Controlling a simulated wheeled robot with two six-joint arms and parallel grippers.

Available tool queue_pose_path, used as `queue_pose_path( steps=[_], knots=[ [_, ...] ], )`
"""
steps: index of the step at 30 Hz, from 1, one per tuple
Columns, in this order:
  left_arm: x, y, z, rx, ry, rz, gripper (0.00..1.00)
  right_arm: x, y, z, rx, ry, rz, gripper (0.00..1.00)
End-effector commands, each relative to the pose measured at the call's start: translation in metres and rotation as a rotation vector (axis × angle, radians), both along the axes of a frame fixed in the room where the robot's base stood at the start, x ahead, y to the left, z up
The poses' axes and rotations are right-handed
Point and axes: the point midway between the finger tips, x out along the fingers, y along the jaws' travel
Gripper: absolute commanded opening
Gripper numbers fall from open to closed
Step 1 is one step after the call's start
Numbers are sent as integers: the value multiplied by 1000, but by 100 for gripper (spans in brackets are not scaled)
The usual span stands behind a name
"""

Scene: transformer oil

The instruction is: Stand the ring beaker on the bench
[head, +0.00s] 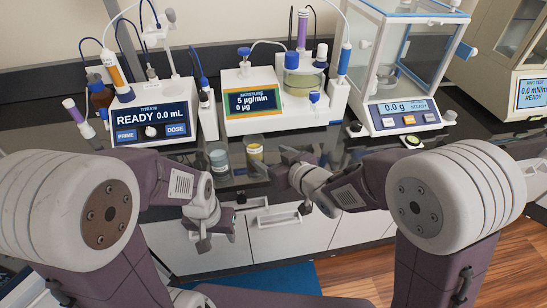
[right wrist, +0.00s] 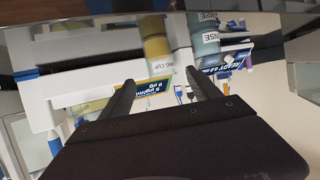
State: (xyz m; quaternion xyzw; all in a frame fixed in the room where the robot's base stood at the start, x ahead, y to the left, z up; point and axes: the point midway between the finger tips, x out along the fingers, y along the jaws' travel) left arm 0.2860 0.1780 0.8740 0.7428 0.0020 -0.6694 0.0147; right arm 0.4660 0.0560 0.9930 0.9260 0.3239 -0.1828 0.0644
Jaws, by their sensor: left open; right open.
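A small yellow-banded cup (head: 254,153) stands on the dark bench in the head view. It also shows in the right wrist view (right wrist: 155,42), where the partly legible label beside it seems to end in "CUP"; it may be the ring beaker. A teal cup (head: 218,161) stands left of it, and in the right wrist view this teal cup (right wrist: 203,38) is marked "RINSE". My right gripper (head: 287,156) is open and empty just right of the yellow-banded cup. The cup lies beyond the fingertips, apart from them. My left gripper (head: 201,243) is open, low in front of the bench, pointing down.
A titrator (head: 150,115), a moisture meter (head: 285,103) and a glass-sided balance (head: 403,110) line the back of the bench. Another instrument (head: 528,90) stands at the far right. White drawers (head: 290,238) with handles lie below the bench edge, near both grippers.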

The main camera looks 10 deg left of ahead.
Motion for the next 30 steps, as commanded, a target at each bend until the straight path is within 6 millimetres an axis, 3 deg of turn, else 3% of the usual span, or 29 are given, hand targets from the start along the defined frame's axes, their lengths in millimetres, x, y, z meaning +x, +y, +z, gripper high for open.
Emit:
queue_pose_path(
  steps=[5,14,17,19,21,24,27,30],
  knots=[
    [0,0,1,0,0,0,49,-9,-7,4,1,1,0,72],
    [0,0,1,0,0,0,49,-9,-9,3,-4,5,-5,72],
    [0,0,1,0,0,0,49,-6,-45,-16,-71,89,-101,72],
    [0,0,1,0,0,0,49,-14,-100,-46,-166,236,-239,72],
    [0,0,1,0,0,0,49,-41,-157,-77,-250,434,-383,72],
    [0,0,1,0,0,0,49,-101,-210,-106,-315,722,-529,72],
    [0,0,1,0,0,0,49,-152,-231,-116,-329,933,-598,72],
    [0,0,1,0,0,0,49,-177,-235,-118,-330,1032,-617,72]
  ],
)
